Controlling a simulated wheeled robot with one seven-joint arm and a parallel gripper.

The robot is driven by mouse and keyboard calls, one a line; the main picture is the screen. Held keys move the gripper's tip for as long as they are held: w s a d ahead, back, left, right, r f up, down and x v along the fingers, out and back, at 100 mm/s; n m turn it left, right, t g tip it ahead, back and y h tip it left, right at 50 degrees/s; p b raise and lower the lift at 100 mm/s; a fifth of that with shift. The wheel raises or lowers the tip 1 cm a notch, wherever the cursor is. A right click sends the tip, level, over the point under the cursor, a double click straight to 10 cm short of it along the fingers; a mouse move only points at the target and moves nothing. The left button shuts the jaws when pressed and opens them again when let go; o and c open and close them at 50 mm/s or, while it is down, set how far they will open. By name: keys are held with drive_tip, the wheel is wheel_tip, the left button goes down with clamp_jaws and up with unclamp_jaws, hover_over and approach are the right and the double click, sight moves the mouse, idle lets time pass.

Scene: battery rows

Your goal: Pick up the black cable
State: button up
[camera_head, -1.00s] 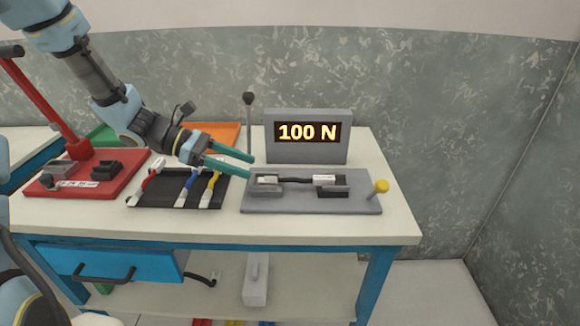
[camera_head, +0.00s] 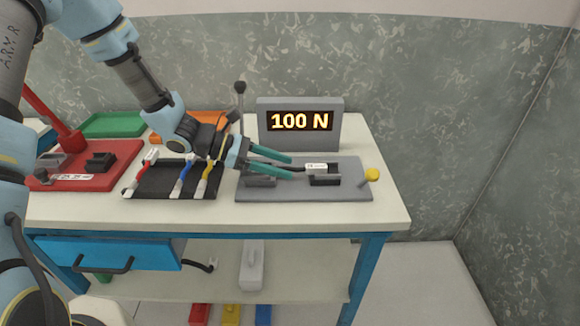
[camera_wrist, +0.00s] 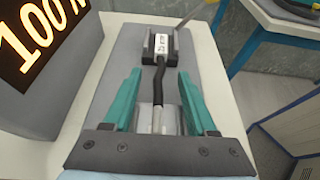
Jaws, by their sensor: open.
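The black cable (camera_wrist: 160,80) lies on the grey tester plate, with a white labelled connector (camera_head: 316,167) seated in the dark block at its right end. In the wrist view its near end runs between the fingers of my gripper (camera_wrist: 160,95). My gripper (camera_head: 291,167) is open, its two teal fingers on either side of the cable and apart from it. In the head view the fingers hide the cable's left end. I cannot tell how far the fingers are above the plate.
The tester plate (camera_head: 300,191) has a yellow-knobbed lever (camera_head: 372,174) at its right. A "100 N" display (camera_head: 300,120) stands behind it. A black mat (camera_head: 150,188) with red, blue and yellow cables and a red fixture (camera_head: 115,157) are left. A blue drawer (camera_head: 110,255) hangs below.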

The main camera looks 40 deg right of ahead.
clamp_jaws()
idle(0.4)
